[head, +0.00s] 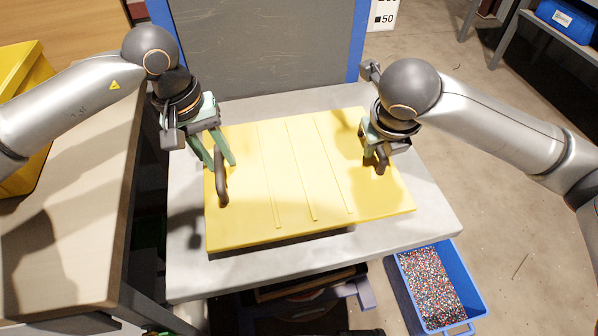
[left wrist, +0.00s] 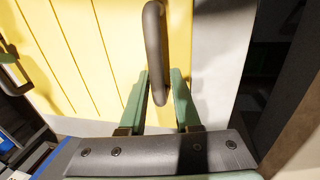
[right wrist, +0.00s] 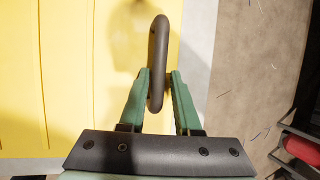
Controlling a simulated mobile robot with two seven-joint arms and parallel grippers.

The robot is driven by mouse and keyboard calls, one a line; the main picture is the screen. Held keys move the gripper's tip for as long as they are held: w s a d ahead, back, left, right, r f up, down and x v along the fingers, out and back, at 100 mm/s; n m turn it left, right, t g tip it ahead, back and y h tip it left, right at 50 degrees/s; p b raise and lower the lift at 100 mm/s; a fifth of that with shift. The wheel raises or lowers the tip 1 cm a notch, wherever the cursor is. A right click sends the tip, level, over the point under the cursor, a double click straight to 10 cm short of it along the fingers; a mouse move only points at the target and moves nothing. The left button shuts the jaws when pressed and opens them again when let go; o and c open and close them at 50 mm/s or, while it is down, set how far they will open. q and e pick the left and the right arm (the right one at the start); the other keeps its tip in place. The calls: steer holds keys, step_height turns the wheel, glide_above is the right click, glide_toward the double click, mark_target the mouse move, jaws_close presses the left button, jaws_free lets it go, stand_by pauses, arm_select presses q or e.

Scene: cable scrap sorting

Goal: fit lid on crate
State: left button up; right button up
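A flat yellow lid (head: 300,225) with raised ribs lies over the grey table (head: 400,245), with a dark shadow under its front edge. It has a dark handle near each side. My left gripper (head: 222,163) is open, its green fingers either side of the left handle (left wrist: 154,45). My right gripper (head: 372,155) is at the right handle (right wrist: 158,50); in the right wrist view its fingers stand apart with the handle between them. Neither gripper shows a firm grip. A yellow crate-like container (head: 28,165) stands at the far left, partly out of frame.
The container stands on a wooden bench (head: 75,225), with a dark gap between bench and table. A grey panel with blue posts (head: 265,45) rises behind the table. A blue bin (head: 470,285) of coloured granules stands on the floor at front right.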

arm_select(q)
steer(key=shift+o, duration=1.1)
steer(key=shift+d, duration=0.1)
arm_select(e)
steer(key=shift+o, duration=1.2)
steer(key=shift+a, duration=0.1)
arm_select(q)
steer(key=shift+r, duration=0.15)
arm_select(e)
steer(key=shift+a+r, duration=0.1)
steer(key=shift+r, duration=0.15)
arm_select(q)
step_height(320, 180, up, 12)
steer(key=a, duration=0.2)
steer(key=shift+s+a+f, duration=0.2)
arm_select(e)
steer(key=v, duration=1.1)
steer(key=shift+s+r, duration=0.2)
steer(key=shift+r, duration=0.05)
arm_select(q)
steer(key=shift+s, duration=0.1)
